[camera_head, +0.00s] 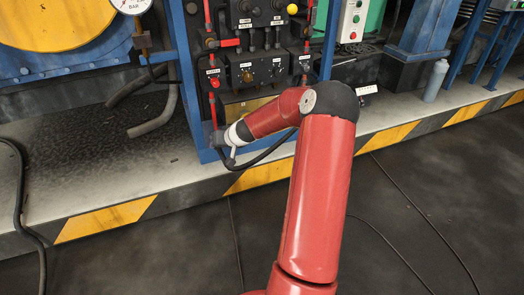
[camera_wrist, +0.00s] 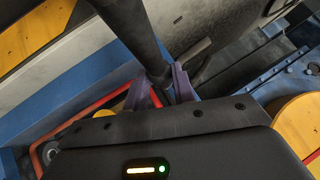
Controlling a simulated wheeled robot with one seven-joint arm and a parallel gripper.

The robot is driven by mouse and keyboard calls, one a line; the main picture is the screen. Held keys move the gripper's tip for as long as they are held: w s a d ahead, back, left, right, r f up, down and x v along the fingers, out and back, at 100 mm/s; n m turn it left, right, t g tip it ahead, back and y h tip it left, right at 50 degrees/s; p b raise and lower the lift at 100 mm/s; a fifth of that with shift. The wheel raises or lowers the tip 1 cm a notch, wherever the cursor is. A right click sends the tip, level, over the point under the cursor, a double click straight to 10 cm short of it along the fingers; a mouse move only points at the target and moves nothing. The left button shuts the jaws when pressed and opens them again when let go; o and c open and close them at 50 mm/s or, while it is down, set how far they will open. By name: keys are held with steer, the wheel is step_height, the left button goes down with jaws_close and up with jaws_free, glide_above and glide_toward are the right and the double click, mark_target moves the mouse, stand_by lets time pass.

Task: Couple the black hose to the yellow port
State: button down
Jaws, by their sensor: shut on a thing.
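The black hose (camera_wrist: 128,28) runs down from the top of the wrist view into my gripper (camera_wrist: 161,86), whose purple fingers are closed around it. In the head view the black hose (camera_head: 262,158) hangs in a curve below my wrist. My gripper's fingers are hidden there behind the wrist, which is low at the front of the blue frame. A small yellow part (camera_wrist: 134,92) shows beside the left finger in the wrist view, partly hidden. I cannot tell whether it is the yellow port. The hose's tip and its coupling are not clearly visible.
A black valve panel (camera_head: 255,70) with knobs and a yellow ball (camera_head: 292,9) stands inside the blue frame (camera_head: 183,70). Bent grey pipes (camera_head: 152,115) lie left of it. A grey bottle (camera_head: 436,80) stands on the striped ledge at right. The dark floor in front is mostly clear.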

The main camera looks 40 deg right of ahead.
steer(key=s+d+m+b, duration=0.1)
steer(key=s+d+b, duration=0.1)
steer(key=d, duration=0.6)
steer(key=s+d+f+m+t+y+b, duration=0.1)
steer(key=s+d+b, duration=0.2)
steer(key=d, duration=0.5)
steer(key=shift+f+y+b, duration=0.2)
steer(key=shift+y+b, duration=0.1)
steer(key=shift+s, duration=0.2)
steer(key=w, duration=0.1)
steer(key=w+d+p, duration=0.1)
steer(key=w, duration=0.1)
steer(key=w+p, duration=0.1)
steer(key=w, duration=0.1)
steer(key=shift+w+d, duration=0.25)
steer(key=shift+d, duration=0.1)
steer(key=shift+b, duration=0.3)
steer(key=shift+w, duration=0.1)
steer(key=shift+w+d+r, duration=0.1)
steer(key=shift+w+d, duration=0.05)
steer(key=shift+w, duration=0.15)
steer(key=shift+w+d+p, duration=0.2)
steer(key=shift+w+p, duration=0.2)
steer(key=shift+w, duration=0.2)
steer(key=shift+w+d+p, duration=0.15)
steer(key=shift+w+p, duration=0.25)
steer(key=shift+w, duration=0.2)
